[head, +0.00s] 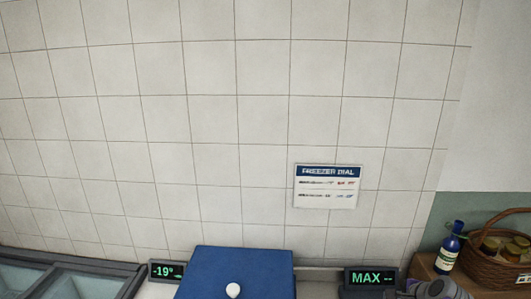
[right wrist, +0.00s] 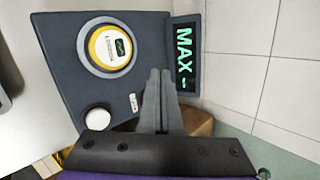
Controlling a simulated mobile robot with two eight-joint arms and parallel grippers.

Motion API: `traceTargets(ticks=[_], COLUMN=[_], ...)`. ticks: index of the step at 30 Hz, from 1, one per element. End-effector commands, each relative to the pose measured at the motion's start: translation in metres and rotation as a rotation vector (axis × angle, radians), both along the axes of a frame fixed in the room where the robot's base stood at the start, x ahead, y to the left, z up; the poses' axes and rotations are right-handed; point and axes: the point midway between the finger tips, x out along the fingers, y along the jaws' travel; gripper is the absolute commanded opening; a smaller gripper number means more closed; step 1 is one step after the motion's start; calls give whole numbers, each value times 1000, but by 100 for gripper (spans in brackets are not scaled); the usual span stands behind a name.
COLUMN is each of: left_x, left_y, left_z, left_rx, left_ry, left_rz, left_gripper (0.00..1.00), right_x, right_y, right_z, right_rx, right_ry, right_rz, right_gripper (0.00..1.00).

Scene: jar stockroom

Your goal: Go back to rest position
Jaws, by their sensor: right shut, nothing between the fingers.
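My right gripper (right wrist: 160,75) is shut and empty in the right wrist view. Its fingertips are over the dark panel (right wrist: 65,65), between a yellow-ringed round dial (right wrist: 109,48) and a display reading MAX (right wrist: 185,60). A white knob (right wrist: 97,119) is at the panel's lower left. In the head view a grey part of my right arm (head: 437,289) shows at the bottom right edge, beside the MAX display (head: 371,279). My left gripper is in neither view.
A blue box (head: 238,265) with a white knob (head: 233,290) stands by a display reading -19° (head: 166,270). A freezer (head: 75,262) is at left. A blue bottle (head: 449,248) and wicker basket (head: 490,268) are at right. A sign (head: 327,186) hangs on the tiled wall.

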Motion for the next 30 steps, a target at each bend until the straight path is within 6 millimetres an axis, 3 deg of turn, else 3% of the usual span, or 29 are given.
traceTargets(ticks=[1, 6, 15, 22, 30], left_x=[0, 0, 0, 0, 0], left_y=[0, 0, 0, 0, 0], left_z=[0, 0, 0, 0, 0], left_rx=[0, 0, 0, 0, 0], left_ry=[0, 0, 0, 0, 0], left_rz=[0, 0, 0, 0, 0], left_gripper=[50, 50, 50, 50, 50], right_x=[-14, -63, -164, -223, -241], right_y=[27, 91, 167, 191, 195], right_z=[4, 9, -5, -25, -34], right_rx=[-67, -315, -740, -999, -1097], right_ry=[12, 43, 66, 63, 62], right_rz=[94, 418, 1003, 1363, 1494], right_gripper=[0, 0, 0, 0, 0])
